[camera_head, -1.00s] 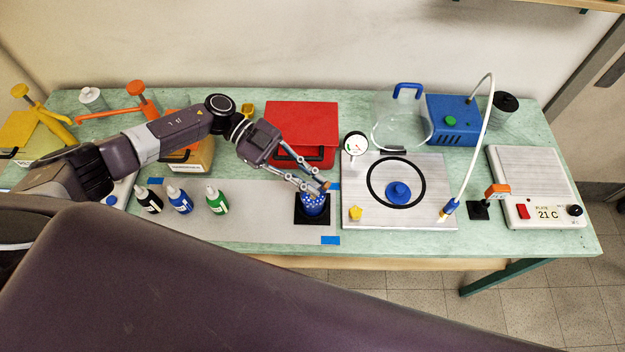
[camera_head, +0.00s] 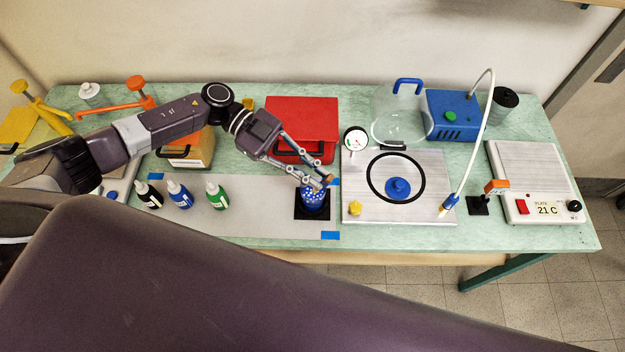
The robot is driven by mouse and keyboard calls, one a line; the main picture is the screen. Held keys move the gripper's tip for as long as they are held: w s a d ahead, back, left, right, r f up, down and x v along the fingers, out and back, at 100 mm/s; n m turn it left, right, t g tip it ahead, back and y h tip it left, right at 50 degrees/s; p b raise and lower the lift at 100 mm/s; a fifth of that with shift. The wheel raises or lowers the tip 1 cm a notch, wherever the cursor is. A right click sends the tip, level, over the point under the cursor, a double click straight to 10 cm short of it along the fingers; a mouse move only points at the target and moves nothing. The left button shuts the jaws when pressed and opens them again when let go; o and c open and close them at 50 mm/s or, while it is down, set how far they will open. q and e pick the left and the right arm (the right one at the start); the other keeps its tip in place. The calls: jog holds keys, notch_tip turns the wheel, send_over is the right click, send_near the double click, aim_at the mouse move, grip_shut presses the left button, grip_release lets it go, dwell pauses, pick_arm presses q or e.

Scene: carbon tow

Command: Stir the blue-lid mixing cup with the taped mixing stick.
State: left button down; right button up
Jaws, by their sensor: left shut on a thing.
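The mixing cup (camera_head: 315,203) is blue with pale specks and stands upright on a black square pad (camera_head: 299,214) on the grey mat. My left gripper (camera_head: 325,183) is right above the cup, its fingers reaching down from the upper left over the rim. It is shut on a thin stick, of which only a small orange-brown bit shows between the fingertips. The stick's lower part is hidden by the fingers and cup, so I cannot tell how deep it sits. My right gripper is not in view.
Black, blue and green bottles (camera_head: 217,196) stand left of the cup. A red box (camera_head: 301,118) is behind it. A metal plate (camera_head: 425,212) with a black ring and blue fitting lies to the right. A hotplate (camera_head: 535,170) stands at far right.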

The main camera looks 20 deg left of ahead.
pick_arm(q)
jog(key=shift+r, duration=2.5)
